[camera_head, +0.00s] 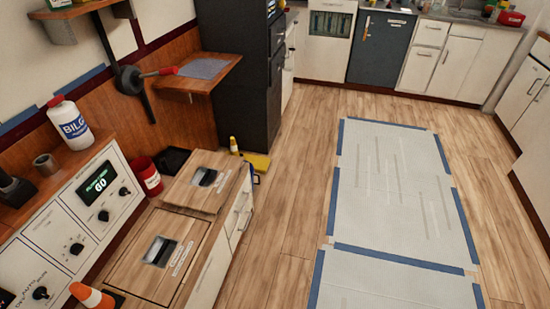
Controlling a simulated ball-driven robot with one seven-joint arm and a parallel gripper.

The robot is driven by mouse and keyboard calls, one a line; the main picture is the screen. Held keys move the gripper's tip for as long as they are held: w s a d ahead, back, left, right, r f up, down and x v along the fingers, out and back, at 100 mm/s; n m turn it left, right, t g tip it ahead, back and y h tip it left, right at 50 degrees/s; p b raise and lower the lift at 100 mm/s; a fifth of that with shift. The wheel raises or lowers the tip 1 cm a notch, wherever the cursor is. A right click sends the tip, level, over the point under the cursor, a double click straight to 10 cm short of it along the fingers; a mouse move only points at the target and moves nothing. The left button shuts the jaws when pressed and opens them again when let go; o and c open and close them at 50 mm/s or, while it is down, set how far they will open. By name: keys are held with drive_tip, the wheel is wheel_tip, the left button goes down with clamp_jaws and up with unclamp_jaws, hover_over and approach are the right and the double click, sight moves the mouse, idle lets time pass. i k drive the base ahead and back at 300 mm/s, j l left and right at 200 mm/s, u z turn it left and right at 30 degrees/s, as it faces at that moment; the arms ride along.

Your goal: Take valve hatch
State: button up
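Two wooden hatch panels lie on the low cabinet at the lower left. The nearer hatch (158,256) sits within a dark outlined frame in the cabinet top. The farther hatch (200,182) lies at the cabinet's far end and looks slightly raised. Each has a dark recessed handle in a light metal plate and a small printed label. The labels are too small to read, so I cannot tell which is the valve hatch. My gripper is not in view.
A control panel (75,240) with knobs and a green display runs along the left. White floor mats (392,190) with blue edges lie on open floor at right.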

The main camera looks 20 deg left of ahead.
sight(204, 181)
drive_tip(key=i+l, duration=0.1)
drive_tip(key=i, duration=0.6)
drive_tip(key=i+l, duration=0.15)
drive_tip(key=i, duration=0.6)
drive_tip(key=i+u, duration=0.4)
drive_tip(key=i+l+u, duration=0.15)
drive_tip(key=i+u, duration=0.3)
drive_tip(key=i+l+u, duration=0.25)
drive_tip(key=u, duration=0.15)
drive_tip(key=i+u, duration=0.2)
drive_tip(key=u, duration=0.25)
drive_tip(key=i+l+u, duration=0.15)
drive_tip(key=u, duration=0.25)
drive_tip(key=i+l+u, duration=0.2)
drive_tip(key=u, duration=0.25)
drive_tip(key=i+l+u, duration=0.15)
drive_tip(key=u, duration=0.3)
drive_tip(key=k+l, duration=0.05)
